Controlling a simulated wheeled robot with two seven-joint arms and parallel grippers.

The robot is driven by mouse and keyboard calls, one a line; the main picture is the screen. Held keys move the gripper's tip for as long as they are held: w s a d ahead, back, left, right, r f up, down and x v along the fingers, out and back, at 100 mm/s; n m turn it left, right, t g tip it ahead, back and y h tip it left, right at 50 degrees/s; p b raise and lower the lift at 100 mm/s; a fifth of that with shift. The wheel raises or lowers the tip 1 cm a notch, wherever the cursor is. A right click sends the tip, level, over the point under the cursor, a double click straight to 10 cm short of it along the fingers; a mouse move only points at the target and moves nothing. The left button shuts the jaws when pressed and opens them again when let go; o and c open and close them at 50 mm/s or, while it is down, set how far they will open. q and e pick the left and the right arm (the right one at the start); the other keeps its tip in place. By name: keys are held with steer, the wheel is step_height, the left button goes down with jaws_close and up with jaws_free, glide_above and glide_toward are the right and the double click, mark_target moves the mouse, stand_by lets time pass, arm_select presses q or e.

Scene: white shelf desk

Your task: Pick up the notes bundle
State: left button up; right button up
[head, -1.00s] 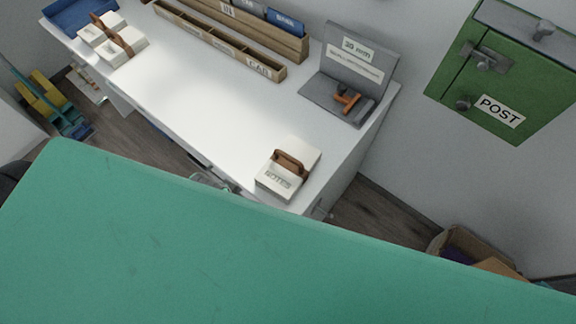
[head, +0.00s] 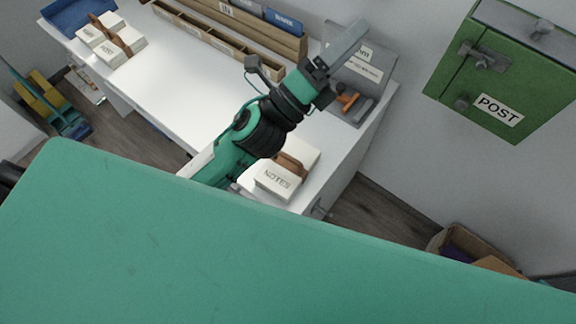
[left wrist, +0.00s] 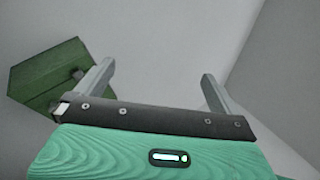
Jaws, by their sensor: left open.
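The notes bundle (head: 273,181) is a white block labelled NOTES with a brown band. It lies near the desk's front right corner, and my left arm partly covers its far left side. My left gripper (head: 352,38) is raised beyond the bundle, in front of the grey stamp stand, and apart from the bundle. In the left wrist view its two fingers (left wrist: 155,82) are spread wide with nothing between them. My right gripper is in neither view.
The white desk (head: 165,88) has free room in its middle. A wooden sorter (head: 225,45) stands at the back, other banded bundles (head: 108,45) lie far left. A grey stand (head: 372,75) holds an orange stamp (head: 347,99). A green POST box (head: 500,85) hangs on the wall.

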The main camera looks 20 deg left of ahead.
arm_select(q)
steer(key=s+d+m+g+h, duration=0.45)
steer(key=m+g, duration=0.45)
steer(key=m, duration=0.3)
steer(key=s+d+m+g+h, duration=0.3)
steer(key=s+d+m+g, duration=0.2)
steer(key=m+g, duration=0.5)
steer(key=m+y+b, duration=0.2)
steer(key=m+y, duration=2)
steer(key=y, duration=0.1)
glide_above(288, 156)
steer(key=f, duration=2.9)
steer(key=shift+d+f, duration=0.1)
steer(key=shift+d, duration=0.1)
steer(key=f, duration=0.5)
steer(key=shift+a+f, duration=0.1)
steer(key=shift+a, duration=0.15)
steer(key=shift+f+b, duration=0.3)
steer(key=shift+f, duration=0.1)
